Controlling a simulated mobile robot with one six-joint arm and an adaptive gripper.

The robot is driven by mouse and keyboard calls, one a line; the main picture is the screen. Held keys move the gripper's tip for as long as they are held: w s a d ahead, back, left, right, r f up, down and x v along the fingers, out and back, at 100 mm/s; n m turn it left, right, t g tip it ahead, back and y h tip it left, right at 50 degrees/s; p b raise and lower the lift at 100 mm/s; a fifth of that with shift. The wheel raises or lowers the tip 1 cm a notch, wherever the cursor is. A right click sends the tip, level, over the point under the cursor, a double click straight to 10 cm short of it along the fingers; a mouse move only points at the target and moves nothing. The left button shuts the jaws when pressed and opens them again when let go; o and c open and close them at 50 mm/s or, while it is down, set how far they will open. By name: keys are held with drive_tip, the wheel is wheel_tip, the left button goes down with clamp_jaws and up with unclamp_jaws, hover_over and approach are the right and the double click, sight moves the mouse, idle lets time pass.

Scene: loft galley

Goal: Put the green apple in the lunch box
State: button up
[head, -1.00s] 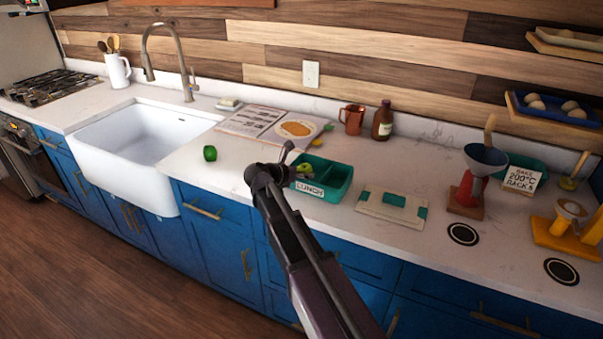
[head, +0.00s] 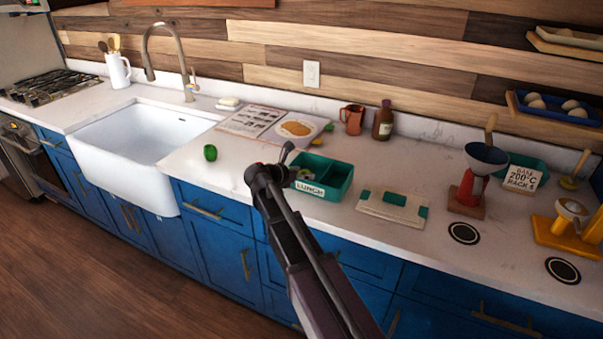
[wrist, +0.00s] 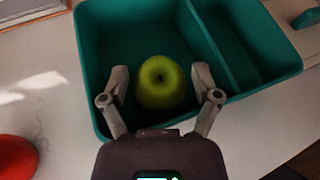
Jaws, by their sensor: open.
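The green apple (wrist: 161,85) sits inside the large compartment of the teal lunch box (wrist: 285,65), seen in the wrist view. My gripper (wrist: 160,74) is open, with one finger on each side of the apple; a contact with either finger cannot be made out. In the head view the lunch box (head: 335,189) with its LUNCH label stands on the counter, and my arm hides its left part. The apple is mostly hidden there.
A red round thing (wrist: 16,157) lies on the counter left of the box. A green item (head: 210,153) lies near the sink (head: 150,150). A mug (head: 352,119) and bottle (head: 383,121) stand behind.

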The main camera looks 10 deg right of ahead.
drive_tip(key=shift+s+d, duration=0.1)
drive_tip(key=shift+s, duration=0.1)
drive_tip(key=shift+w+r+p, duration=0.15)
drive_tip(key=shift+r+p, duration=0.15)
drive_tip(key=shift+p, duration=0.3)
drive_tip(key=shift+r, duration=0.3)
drive_tip(key=p+v, duration=0.4)
drive_tip(key=v, duration=0.8)
drive_tip(key=shift+p, duration=0.3)
drive_tip(key=shift+w+f, duration=0.1)
